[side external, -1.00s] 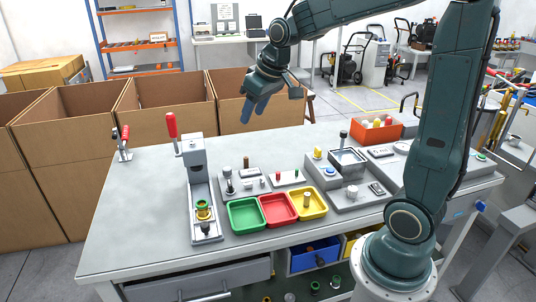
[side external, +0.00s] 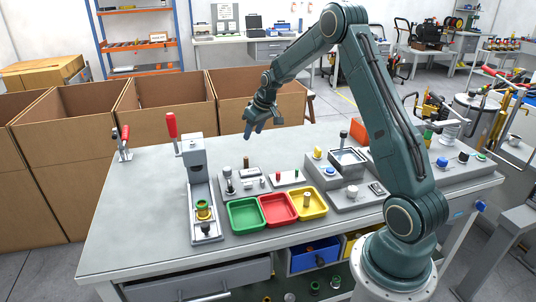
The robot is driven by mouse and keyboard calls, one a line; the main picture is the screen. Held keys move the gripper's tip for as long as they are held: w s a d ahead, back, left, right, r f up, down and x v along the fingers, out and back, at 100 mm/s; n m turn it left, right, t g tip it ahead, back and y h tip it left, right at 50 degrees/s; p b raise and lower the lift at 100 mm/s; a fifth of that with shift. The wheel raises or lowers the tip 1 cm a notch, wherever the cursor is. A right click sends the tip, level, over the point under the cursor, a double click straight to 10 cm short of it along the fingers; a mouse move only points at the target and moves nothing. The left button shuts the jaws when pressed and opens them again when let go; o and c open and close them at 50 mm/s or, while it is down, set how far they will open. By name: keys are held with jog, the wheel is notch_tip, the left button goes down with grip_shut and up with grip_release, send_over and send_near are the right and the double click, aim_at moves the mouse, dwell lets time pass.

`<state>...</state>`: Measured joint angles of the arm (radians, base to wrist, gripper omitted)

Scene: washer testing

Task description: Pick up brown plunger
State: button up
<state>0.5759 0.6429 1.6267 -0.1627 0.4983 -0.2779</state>
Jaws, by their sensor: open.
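A small dark brown upright peg, which looks like the brown plunger (side external: 246,161), stands at the back of a grey fixture block (side external: 240,190) on the workbench. A tan-brown upright piece (side external: 307,199) stands in the yellow tray (side external: 316,209). My gripper (side external: 253,132) is open and empty, pointing down over the back edge of the bench, above and slightly behind the dark brown peg and clear of it. Nothing hides the peg's top.
A lever press (side external: 197,165) with a red handle stands left of the fixture. Green (side external: 246,217) and red (side external: 278,209) trays sit in front. A grey station with a square basin (side external: 347,158) is at right. Cardboard boxes (side external: 170,107) stand behind.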

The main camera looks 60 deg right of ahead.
jog(key=shift+w+d+f, duration=0.1)
jog(key=shift+d+f, duration=0.15)
jog(key=shift+f, duration=0.05)
jog(key=shift+f, duration=0.1)
send_near(246, 157)
jog(key=shift+w+x, duration=0.25)
jog(key=shift+x, duration=2.3)
jog(key=shift+x, duration=2.5)
jog(key=shift+s, duration=0.15)
